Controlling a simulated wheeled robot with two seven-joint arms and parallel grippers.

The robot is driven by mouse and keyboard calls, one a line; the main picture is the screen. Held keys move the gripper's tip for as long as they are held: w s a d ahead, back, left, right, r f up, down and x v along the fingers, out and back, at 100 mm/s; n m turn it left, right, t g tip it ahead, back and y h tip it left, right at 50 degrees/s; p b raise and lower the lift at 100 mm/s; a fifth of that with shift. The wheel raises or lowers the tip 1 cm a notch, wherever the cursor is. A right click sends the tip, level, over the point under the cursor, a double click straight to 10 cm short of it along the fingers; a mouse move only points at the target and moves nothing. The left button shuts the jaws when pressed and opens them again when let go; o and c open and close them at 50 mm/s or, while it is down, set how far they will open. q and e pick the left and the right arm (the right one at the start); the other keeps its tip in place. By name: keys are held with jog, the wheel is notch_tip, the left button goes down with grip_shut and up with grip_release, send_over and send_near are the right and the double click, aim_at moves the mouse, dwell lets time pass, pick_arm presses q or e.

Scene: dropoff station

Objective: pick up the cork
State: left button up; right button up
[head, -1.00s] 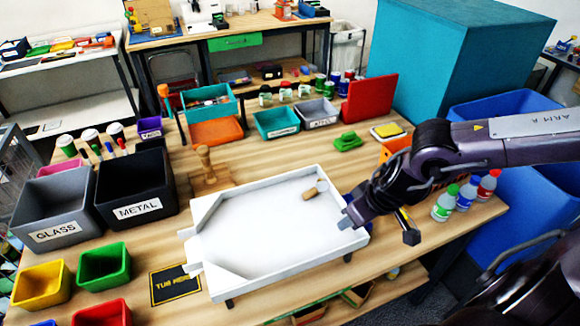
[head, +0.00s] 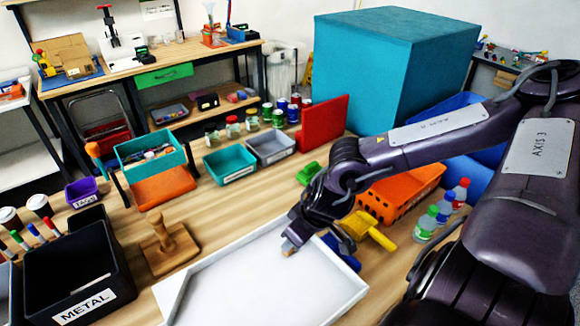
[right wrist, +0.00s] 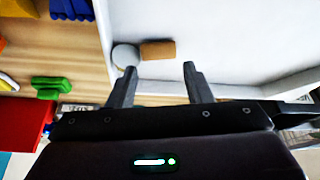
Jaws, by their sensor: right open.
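The cork (right wrist: 158,50) is a small tan-brown piece lying on the white tray (right wrist: 225,35) near the tray's wall. In the right wrist view it is just beyond the gap between the fingertips of my right gripper (right wrist: 160,68), which is open and empty. A round grey-white piece (right wrist: 125,55) sits at the cork's left end. In the head view my right gripper (head: 292,240) is over the tray's far right part, and only a bit of the cork (head: 288,252) shows by its tip. My left gripper is not in view.
A wooden stamp-like block (head: 168,245) stands left of the tray. An orange crate (head: 400,195), a yellow tool (head: 370,230) and several bottles (head: 440,210) are right of my gripper. The black METAL bin (head: 75,265) is at left. The tray's middle is clear.

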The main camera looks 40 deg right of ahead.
jog(key=x, duration=0.2)
jog(key=b+x, duration=0.1)
jog(key=shift+s+d+f, duration=0.15)
jog(key=shift+s+f, duration=0.1)
jog(key=shift+w+f+b, duration=0.2)
jog(key=shift+f+b, duration=0.1)
jog(key=shift+f, duration=0.1)
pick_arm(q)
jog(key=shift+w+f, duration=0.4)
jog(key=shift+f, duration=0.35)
pick_arm(e)
jog(key=shift+w, duration=0.1)
jog(key=c, duration=0.6)
